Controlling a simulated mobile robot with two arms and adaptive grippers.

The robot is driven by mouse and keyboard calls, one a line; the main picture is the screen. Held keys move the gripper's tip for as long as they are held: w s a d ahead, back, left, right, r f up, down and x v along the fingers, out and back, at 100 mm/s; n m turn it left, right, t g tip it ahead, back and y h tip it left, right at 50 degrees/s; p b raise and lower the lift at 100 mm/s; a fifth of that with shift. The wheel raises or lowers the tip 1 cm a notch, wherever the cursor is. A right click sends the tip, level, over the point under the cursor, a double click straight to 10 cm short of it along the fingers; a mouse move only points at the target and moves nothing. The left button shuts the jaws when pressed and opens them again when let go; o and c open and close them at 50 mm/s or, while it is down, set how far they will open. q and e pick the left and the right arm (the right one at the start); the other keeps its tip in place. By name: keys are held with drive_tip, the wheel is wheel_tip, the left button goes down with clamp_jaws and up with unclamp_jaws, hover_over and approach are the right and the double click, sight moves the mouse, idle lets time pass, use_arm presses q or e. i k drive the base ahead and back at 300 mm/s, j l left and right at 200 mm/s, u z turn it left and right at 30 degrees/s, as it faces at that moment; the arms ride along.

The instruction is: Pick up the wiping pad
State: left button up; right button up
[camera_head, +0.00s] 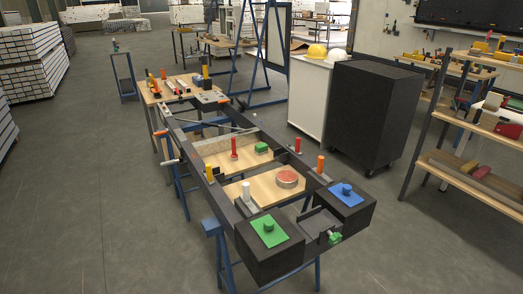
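I cannot tell for certain which item is the wiping pad. A green square with a knob (268,231) lies on top of a black box (270,262) at the near end of the frame. A blue square with a knob (347,191) lies on a second black box (352,213) to its right. A small green block (261,148) sits on the wooden board inside the frame, and a round red-topped disc (287,178) sits nearer on the wood. Neither of my grippers is in view.
The dark container frame (187,142) stands on blue trestles, with red, orange, yellow and white upright pieces along it. A black cabinet (370,117) and a white cabinet (309,95) stand behind right. A wooden shelf rack (475,178) is at right. Floor at left (85,200) is clear.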

sight(260, 149)
drive_tip(key=i+l+z, duration=0.45)
drive_tip(key=l, duration=0.15)
drive_tip(key=i+l+z, duration=1.05)
drive_tip(key=i+z, duration=0.2)
drive_tip(key=i+u, duration=0.3)
drive_tip(key=i, duration=0.2)
drive_tip(key=i+u, duration=0.3)
drive_tip(key=i, duration=0.15)
drive_tip(key=i+l+u, duration=0.35)
drive_tip(key=i+j+u, duration=0.1)
drive_tip(key=i+u, duration=0.15)
drive_tip(key=u, duration=0.2)
drive_tip(key=i+u, duration=0.2)
drive_tip(key=u, duration=0.3)
drive_tip(key=i+l+u, duration=0.1)
drive_tip(key=i+u, duration=0.15)
drive_tip(key=u, duration=0.2)
drive_tip(key=i+l+u, duration=0.2)
drive_tip(key=u, duration=0.3)
drive_tip(key=i+l+u, duration=0.15)
drive_tip(key=u, duration=0.3)
